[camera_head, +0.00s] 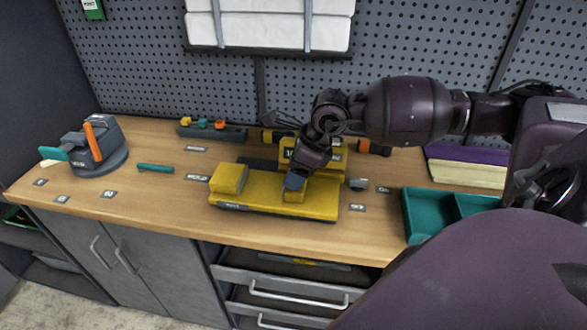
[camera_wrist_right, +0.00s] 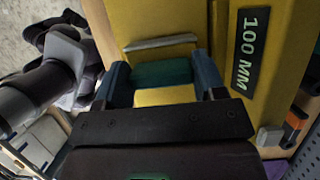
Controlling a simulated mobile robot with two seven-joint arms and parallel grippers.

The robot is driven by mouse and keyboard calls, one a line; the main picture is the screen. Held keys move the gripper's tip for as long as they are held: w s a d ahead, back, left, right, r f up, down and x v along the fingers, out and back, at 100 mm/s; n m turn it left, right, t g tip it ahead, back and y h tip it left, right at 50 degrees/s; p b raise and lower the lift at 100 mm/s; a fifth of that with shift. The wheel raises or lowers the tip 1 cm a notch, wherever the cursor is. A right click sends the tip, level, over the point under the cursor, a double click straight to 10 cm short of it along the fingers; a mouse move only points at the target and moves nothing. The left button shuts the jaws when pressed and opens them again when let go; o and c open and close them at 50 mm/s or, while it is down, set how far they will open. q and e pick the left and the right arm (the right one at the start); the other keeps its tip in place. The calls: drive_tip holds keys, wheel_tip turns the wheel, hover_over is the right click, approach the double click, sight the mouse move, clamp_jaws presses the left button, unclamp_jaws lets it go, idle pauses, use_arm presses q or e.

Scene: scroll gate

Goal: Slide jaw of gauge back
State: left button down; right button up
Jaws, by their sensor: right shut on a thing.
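The yellow gauge (camera_head: 270,205) lies on the wooden bench, with a raised yellow block (camera_head: 229,178) at its left end. A smaller yellow jaw (camera_head: 293,196) stands on its right part, under my right gripper (camera_head: 294,183). My right gripper has blue fingertips and comes down from above. In the right wrist view, its fingers (camera_wrist_right: 163,82) are closed on the sides of the jaw, whose yellow and teal faces (camera_wrist_right: 163,72) show between them. Part of the jaw is hidden by the fingers. A "100 MM" label (camera_wrist_right: 244,48) shows beside it. My left gripper is not in view.
A grey vise (camera_head: 95,152) with an orange handle stands at the left. A teal tool (camera_head: 155,168) lies right of it. A teal divided tray (camera_head: 411,222) is at the right front. A pegboard (camera_head: 420,55) closes off the back.

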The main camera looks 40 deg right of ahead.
drive_tip(key=shift+s+d, duration=0.1)
drive_tip(key=o, duration=1.3)
drive_tip(key=shift+s+d, duration=0.1)
drive_tip(key=shift+s, duration=0.05)
drive_tip(key=v, duration=1)
drive_tip(key=shift+r+p, duration=0.35)
drive_tip(key=shift+s, duration=0.1)
